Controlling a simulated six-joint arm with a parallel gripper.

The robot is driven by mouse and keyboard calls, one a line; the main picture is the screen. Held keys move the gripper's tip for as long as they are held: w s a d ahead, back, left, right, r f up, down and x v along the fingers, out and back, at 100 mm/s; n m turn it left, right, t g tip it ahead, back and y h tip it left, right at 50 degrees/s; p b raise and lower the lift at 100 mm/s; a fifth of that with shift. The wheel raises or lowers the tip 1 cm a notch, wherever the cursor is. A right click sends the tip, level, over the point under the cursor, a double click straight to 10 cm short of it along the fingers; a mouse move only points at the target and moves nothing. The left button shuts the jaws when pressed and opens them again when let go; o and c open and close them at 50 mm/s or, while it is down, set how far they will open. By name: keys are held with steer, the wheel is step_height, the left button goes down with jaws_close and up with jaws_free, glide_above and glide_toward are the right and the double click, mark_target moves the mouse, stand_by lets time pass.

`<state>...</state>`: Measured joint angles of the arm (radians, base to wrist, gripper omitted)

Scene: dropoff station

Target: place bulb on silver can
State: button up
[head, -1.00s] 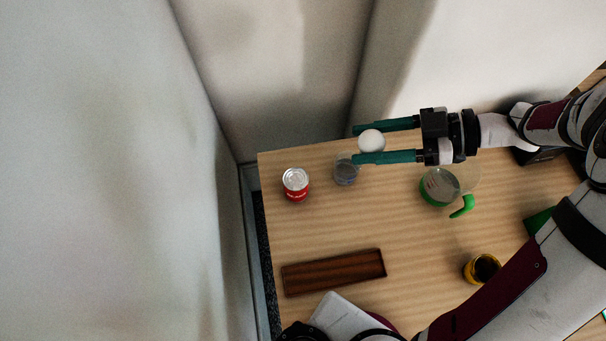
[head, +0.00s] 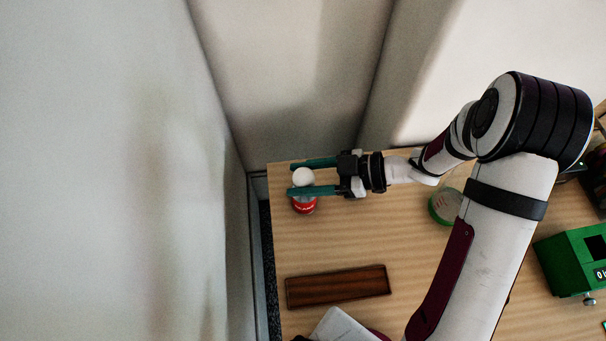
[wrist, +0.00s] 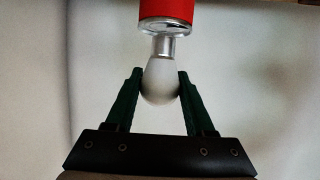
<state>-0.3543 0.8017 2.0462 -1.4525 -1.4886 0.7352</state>
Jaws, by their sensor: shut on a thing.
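The white bulb (head: 304,176) is between the two green fingers of my gripper (head: 297,178), which is shut on it. In the wrist view the bulb (wrist: 160,82) has its metal base pointing toward a red can (wrist: 166,9) with a silver end. The base overlaps the can's silver end in that view; I cannot tell whether they touch. In the head view the can (head: 304,206) shows a red label below the lower finger. The bulb and that finger hide most of its top.
An empty brown wooden tray (head: 337,287) lies nearer on the table (head: 400,248). A green-rimmed vessel (head: 444,207) stands to the right, partly behind my arm. A green box (head: 573,262) is at the far right. A wall stands close behind the table.

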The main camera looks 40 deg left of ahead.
steer(key=o, duration=1.1)
steer(key=shift+f, duration=0.1)
steer(key=shift+c, duration=0.2)
steer(key=shift+w+d+r, duration=0.15)
steer(key=shift+r, duration=0.1)
steer(key=v, duration=1.1)
steer(key=shift+d, duration=0.3)
steer(key=shift+w+r, duration=0.1)
